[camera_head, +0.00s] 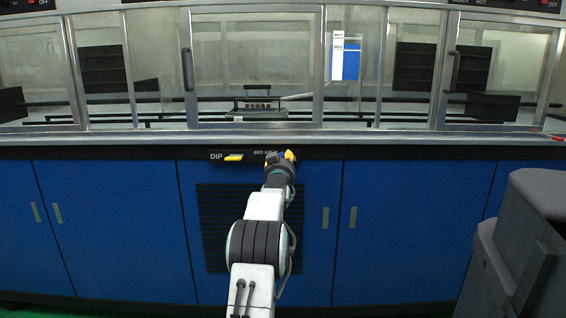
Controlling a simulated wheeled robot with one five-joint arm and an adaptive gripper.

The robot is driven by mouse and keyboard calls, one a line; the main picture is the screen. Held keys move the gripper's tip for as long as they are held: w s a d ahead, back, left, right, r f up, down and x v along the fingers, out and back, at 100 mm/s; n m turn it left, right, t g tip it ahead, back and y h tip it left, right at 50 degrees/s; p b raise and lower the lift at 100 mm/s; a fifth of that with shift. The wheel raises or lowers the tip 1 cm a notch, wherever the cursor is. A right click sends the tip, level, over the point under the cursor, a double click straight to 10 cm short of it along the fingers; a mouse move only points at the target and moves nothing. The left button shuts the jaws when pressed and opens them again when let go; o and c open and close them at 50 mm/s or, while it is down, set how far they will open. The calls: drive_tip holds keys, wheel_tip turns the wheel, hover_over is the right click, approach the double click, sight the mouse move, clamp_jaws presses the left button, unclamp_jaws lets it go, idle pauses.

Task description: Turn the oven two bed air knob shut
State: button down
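A dark strip under the counter bears the label "BED AIR", partly covered by my gripper. A yellow knob (290,155) shows just right of that label, at the far end of my arm, and looks tilted. A second yellow knob (233,158) lies flat, sideways, beside the label "DIP" to the left. My gripper (281,158) is dark and reaches the strip in front of the right yellow knob, hiding part of it. I cannot tell whether its fingers touch or grip the knob, nor whether they are open. No oven number is readable.
A grey counter ledge (120,139) runs just above the strip. Sliding glass doors (250,55) stand above it. Blue cabinet panels (420,225) and a dark louvred vent (220,225) lie below. A grey blocky object (530,235) stands at the right front.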

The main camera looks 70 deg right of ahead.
drive_tip(key=shift+w+r, duration=0.1)
drive_tip(key=shift+r, duration=0.1)
drive_tip(key=c, duration=1.2)
unclamp_jaws()
drive_tip(key=shift+w, duration=0.1)
drive_tip(key=shift+c, duration=0.2)
drive_tip(key=o, duration=0.3)
drive_tip(key=shift+f, duration=0.2)
drive_tip(key=shift+a, duration=0.15)
drive_tip(key=shift+s+v, duration=0.2)
drive_tip(key=shift+v, duration=5.65)
